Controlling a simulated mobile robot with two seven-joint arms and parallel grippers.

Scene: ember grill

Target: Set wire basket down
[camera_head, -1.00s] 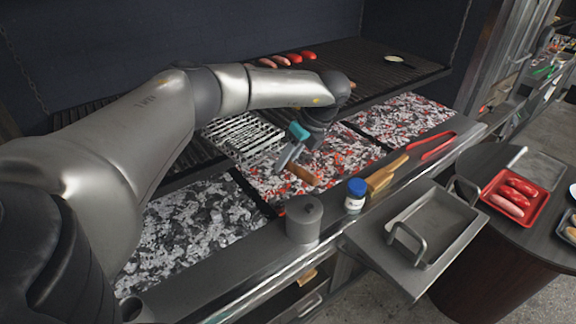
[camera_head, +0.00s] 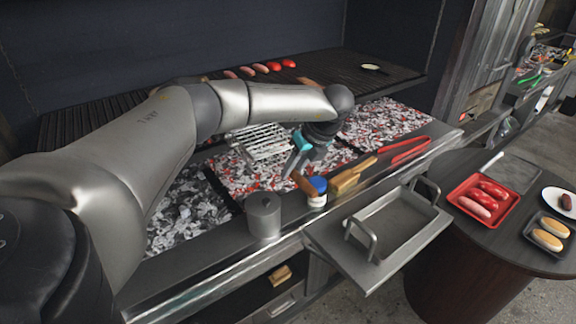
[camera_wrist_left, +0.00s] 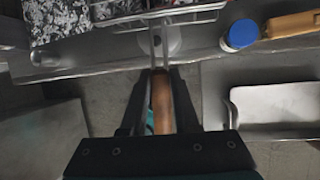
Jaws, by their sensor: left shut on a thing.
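The wire basket (camera_head: 260,141) is a silvery wire grid, partly hidden by my arm, in front of the dark grill grate and over the red coals. Its brown wooden handle (camera_head: 305,184) points toward the front counter, close to the blue-capped jar. My left gripper (camera_head: 293,165) is shut on the handle. In the left wrist view the wooden handle (camera_wrist_left: 162,101) lies between the fingers, and the basket's wire edge (camera_wrist_left: 180,17) shows at the top. I cannot tell whether the basket touches anything beneath it. My right gripper is not in view.
A grey canister (camera_head: 263,216), the blue-capped jar (camera_head: 317,192), a wooden-handled tool (camera_head: 352,176) and red tongs (camera_head: 409,151) are on the front ledge. An empty metal tray (camera_head: 390,225) with two handles sits further right. Sausages (camera_head: 262,68) lie on the back grate.

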